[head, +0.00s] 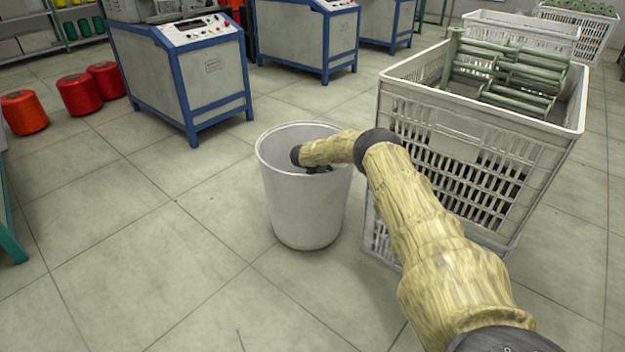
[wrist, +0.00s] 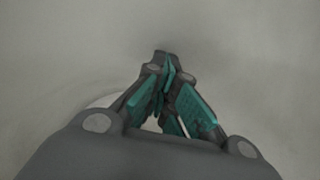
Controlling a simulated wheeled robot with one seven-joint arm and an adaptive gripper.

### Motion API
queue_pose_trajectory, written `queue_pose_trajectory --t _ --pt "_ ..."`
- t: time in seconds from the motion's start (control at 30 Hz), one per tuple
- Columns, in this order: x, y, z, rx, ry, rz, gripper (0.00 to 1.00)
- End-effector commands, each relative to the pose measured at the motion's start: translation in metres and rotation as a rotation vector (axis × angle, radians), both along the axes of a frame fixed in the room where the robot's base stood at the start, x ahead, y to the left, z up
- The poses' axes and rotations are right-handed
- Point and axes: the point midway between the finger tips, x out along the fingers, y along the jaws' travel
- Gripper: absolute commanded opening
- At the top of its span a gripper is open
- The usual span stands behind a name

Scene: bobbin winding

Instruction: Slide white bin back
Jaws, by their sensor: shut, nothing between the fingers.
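The white bin (head: 305,210) stands upright on the tiled floor, left of the large white crate. It is round, open at the top and tapers downward. My arm reaches over its right rim, and my gripper (head: 318,168) is at the bin's mouth, partly hidden by the arm and the rim. In the wrist view my gripper (wrist: 168,75) has its teal-padded fingers drawn together with nothing between them. A plain pale grey surface, seemingly the bin's inside, fills that view. I cannot tell whether the fingers touch the bin wall.
The white crate (head: 445,130) holding green bobbin frames (head: 510,75) stands close on the bin's right. Blue-framed machines (head: 185,75) stand behind. Red spools (head: 78,93) sit on the floor at the far left. The floor (head: 150,250) left of and in front of the bin is clear.

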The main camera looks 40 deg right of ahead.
Motion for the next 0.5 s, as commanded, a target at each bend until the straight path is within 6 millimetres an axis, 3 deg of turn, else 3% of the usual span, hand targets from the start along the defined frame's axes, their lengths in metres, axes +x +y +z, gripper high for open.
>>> queue_pose_trajectory --t 0.5 --pt "0.003 0.0022 0.0008 0.0 0.001 0.006 0.0"
